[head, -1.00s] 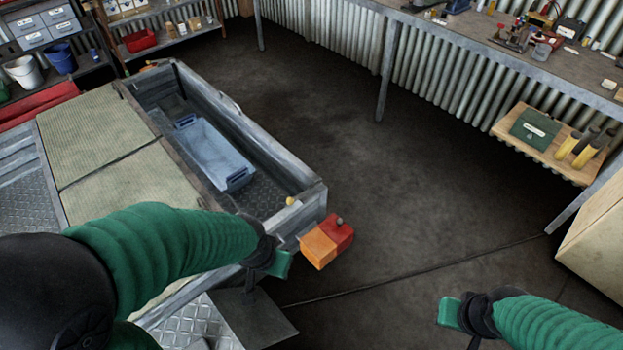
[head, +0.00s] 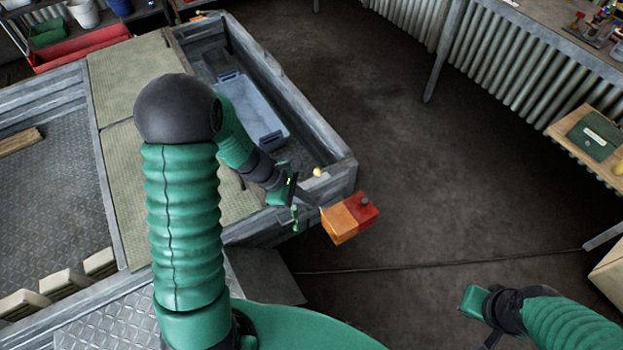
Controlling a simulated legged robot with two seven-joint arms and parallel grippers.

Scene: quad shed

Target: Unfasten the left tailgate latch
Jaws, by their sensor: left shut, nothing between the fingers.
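The grey metal trailer (head: 293,92) has a small yellow knob (head: 319,172) on its rear edge, just inside the corner by the tail light. The knob may be part of the left latch; the latch's other parts are too small or hidden to make out. My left gripper (head: 294,212) is at the trailer's rear edge, a little left of and below the knob in the picture. It is shut and empty, apart from the knob. My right gripper (head: 470,301) hangs over the floor at the lower right, far from the trailer; its jaw state does not show.
An orange and red tail light (head: 348,218) sticks out from the corner, close to my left gripper. A blue crate (head: 240,112) lies in the trailer bed beside ribbed mats (head: 128,75). The dark floor (head: 400,160) to the right is clear up to the workbench (head: 545,35).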

